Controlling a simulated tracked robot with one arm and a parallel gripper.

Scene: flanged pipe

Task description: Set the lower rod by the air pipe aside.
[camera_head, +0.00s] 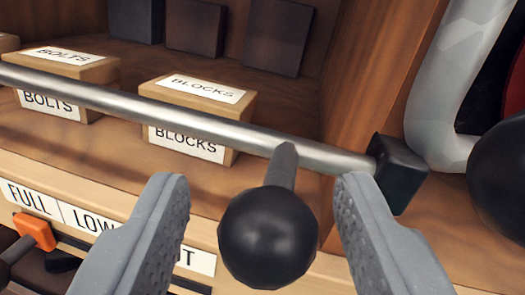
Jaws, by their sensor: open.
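A grey metal rod (215,126) crosses the view from the left edge down to a black end block (397,172) at the right. A short stem (283,165) joins the rod to a black ball knob (268,238) in the foreground. My gripper (261,190) is open, one finger on each side of the knob and stem, with a gap on both sides. It holds nothing. A pale curved pipe (433,105) stands right of the end block. Only one rod shows, and its left end is out of view.
Behind the rod, a wooden shelf holds boxes labelled BOLTS (62,75) and BLOCKS (196,97). Dark panels (277,35) lean at the back. A label strip (95,222) and an orange-headed part (35,231) are lower left. A large black ball (500,180) is at the right edge.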

